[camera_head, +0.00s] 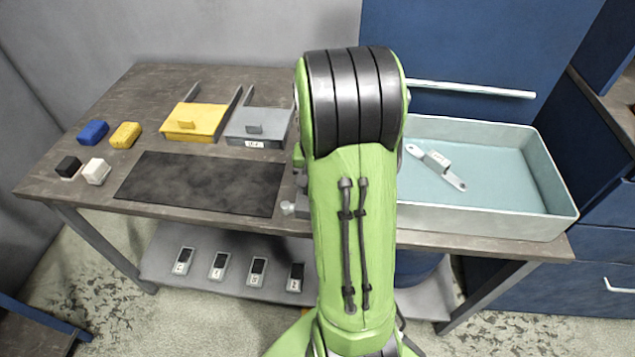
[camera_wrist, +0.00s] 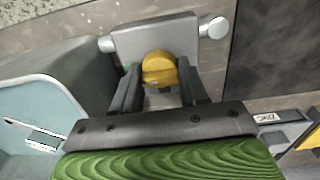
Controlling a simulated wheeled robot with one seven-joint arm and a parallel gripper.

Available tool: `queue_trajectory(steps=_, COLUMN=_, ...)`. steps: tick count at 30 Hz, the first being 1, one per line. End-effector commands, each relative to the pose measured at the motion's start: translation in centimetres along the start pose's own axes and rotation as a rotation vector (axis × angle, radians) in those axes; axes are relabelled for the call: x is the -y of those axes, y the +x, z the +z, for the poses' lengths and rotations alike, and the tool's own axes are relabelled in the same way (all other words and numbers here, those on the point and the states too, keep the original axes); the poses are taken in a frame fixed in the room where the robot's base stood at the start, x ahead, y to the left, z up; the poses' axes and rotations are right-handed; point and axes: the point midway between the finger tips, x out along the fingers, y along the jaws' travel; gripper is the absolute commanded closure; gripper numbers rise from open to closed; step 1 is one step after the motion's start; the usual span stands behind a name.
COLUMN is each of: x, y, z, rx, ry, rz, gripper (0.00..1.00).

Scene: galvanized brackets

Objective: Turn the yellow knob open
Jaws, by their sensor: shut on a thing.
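The yellow knob (camera_wrist: 158,67) shows in the wrist view, on the front of a grey valve block (camera_wrist: 160,32) with a silver stub (camera_wrist: 213,28) at each side. My gripper (camera_wrist: 161,74) has one dark finger on each side of the knob and is shut on it. The fingers hide part of the knob's sides. Whether the knob stands at open or closed cannot be told. In the head view my green arm hides the knob and most of the valve block; one silver stub (camera_head: 288,208) shows left of the arm.
On the table, a yellow drawer-like tray (camera_head: 195,122), a grey one (camera_head: 258,125), a dark mat (camera_head: 200,184) and several small blocks lie left of my arm. A pale bin (camera_head: 480,220) with a white bracket (camera_head: 437,165) inside stands close on the right. Several small devices lie on the lower shelf.

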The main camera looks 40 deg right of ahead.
Motion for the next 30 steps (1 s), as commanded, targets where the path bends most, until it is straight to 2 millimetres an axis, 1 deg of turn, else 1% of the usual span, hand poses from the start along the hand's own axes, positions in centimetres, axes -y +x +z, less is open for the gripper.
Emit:
queue_trajectory(steps=17, x=0.01, y=-0.05, z=-0.06, rx=-0.002, ry=0.031, rz=0.000, gripper=0.87)
queue_trajectory(steps=18, x=0.01, y=-0.04, z=-0.06, rx=-0.002, ry=0.031, rz=0.000, gripper=0.52)
queue_trajectory(steps=22, x=0.01, y=-0.03, z=-0.05, rx=-0.002, ry=0.031, rz=0.000, gripper=0.32)
queue_trajectory(steps=23, x=0.01, y=-0.03, z=-0.04, rx=-0.002, ry=0.030, rz=0.000, gripper=0.31)
queue_trajectory(steps=30, x=0.01, y=-0.09, z=-0.02, rx=-0.001, ry=0.030, rz=0.000, gripper=0.31)
